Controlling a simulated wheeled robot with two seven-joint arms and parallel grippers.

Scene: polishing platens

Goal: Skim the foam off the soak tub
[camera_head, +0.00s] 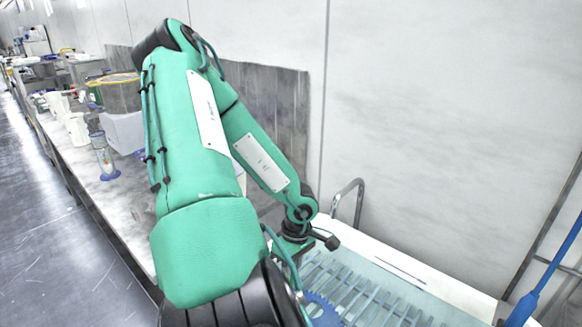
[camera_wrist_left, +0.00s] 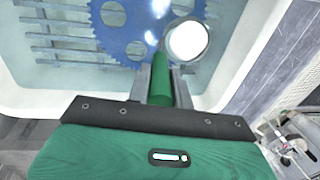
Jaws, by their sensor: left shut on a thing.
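The soak tub (camera_head: 455,287) is at the lower right of the head view, with clear pale-blue water over a slatted rack. Its pale rim (camera_wrist_left: 30,97) also shows in the left wrist view. A blue toothed disc (camera_head: 322,312) lies in the tub; it shows in the wrist view too (camera_wrist_left: 122,42). My left gripper (camera_wrist_left: 162,84) is shut on a green handle (camera_wrist_left: 160,92), above the tub. A round white disc (camera_wrist_left: 188,41) shows just past the fingertips; I cannot tell whether it is the tool's head or foam. My right gripper is out of view.
A curved metal spout (camera_head: 347,193) stands at the tub's back edge by the wall. A blue-handled pole (camera_head: 527,300) is at the right. A long bench (camera_head: 75,160) with containers and a blue-based cylinder (camera_head: 105,160) runs away to the left.

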